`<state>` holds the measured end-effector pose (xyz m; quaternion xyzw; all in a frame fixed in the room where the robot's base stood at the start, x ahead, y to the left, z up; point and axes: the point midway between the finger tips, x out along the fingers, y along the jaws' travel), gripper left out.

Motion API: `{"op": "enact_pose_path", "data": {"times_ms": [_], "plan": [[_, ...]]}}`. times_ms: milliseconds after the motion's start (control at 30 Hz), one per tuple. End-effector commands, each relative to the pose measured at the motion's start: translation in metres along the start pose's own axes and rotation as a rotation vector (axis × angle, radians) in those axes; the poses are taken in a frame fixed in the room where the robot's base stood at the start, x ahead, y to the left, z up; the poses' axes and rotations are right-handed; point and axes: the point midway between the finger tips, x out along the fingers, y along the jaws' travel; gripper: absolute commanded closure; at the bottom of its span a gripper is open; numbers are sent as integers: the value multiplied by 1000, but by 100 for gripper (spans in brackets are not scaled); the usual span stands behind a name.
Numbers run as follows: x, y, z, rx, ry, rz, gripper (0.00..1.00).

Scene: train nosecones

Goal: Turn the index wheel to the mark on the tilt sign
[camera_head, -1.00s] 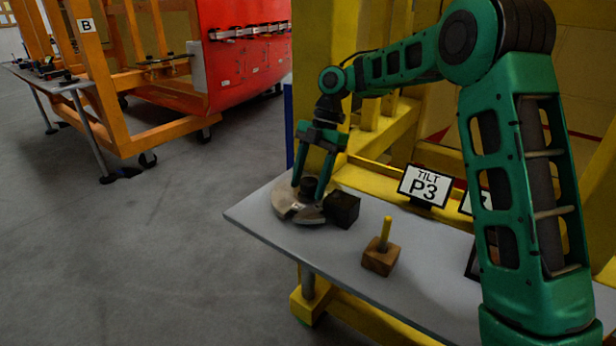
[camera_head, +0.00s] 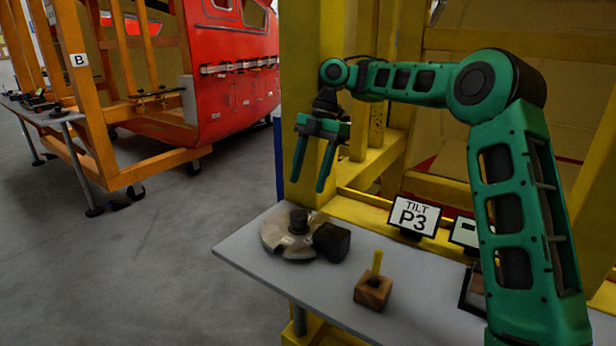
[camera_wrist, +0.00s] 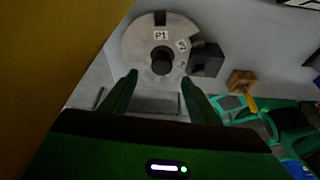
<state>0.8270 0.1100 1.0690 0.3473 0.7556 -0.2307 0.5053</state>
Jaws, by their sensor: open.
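The index wheel (camera_head: 273,238) is a pale disc with a dark central knob (camera_head: 298,221), lying on the grey table. In the wrist view the wheel (camera_wrist: 137,42) carries labels; one reads P1, and others towards the dark block are hard to read. A dark block (camera_head: 332,242) stands at its right edge. The tilt sign (camera_head: 414,217) reads "TILT P3" and stands behind, to the right. My gripper (camera_head: 310,184) is open and empty, with its fingers pointing down above the wheel and clear of the knob.
A wooden block with a yellow peg (camera_head: 372,290) stands on the grey table (camera_head: 250,262), right of the wheel. A second sign (camera_head: 464,232) is partly hidden by my arm. Yellow frame posts (camera_head: 313,60) rise close behind my gripper. Open floor lies to the left.

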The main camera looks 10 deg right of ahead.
Motion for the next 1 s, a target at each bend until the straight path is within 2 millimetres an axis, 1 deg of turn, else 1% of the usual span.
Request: {"op": "enact_pose_path", "data": {"times_ms": [367, 467, 533, 667, 800, 900, 1000], "plan": [[-2, 0, 0, 1, -1, 0, 45], [-1, 0, -4, 22, -1, 3, 45], [1, 0, -10, 60, -2, 10, 45], [7, -2, -27, 213, -4, 42, 45], [15, -7, -42, 466, -11, 119, 45], [17, -14, -44, 653, -15, 199, 45], [16, -22, -41, 819, -14, 283, 45]]}}
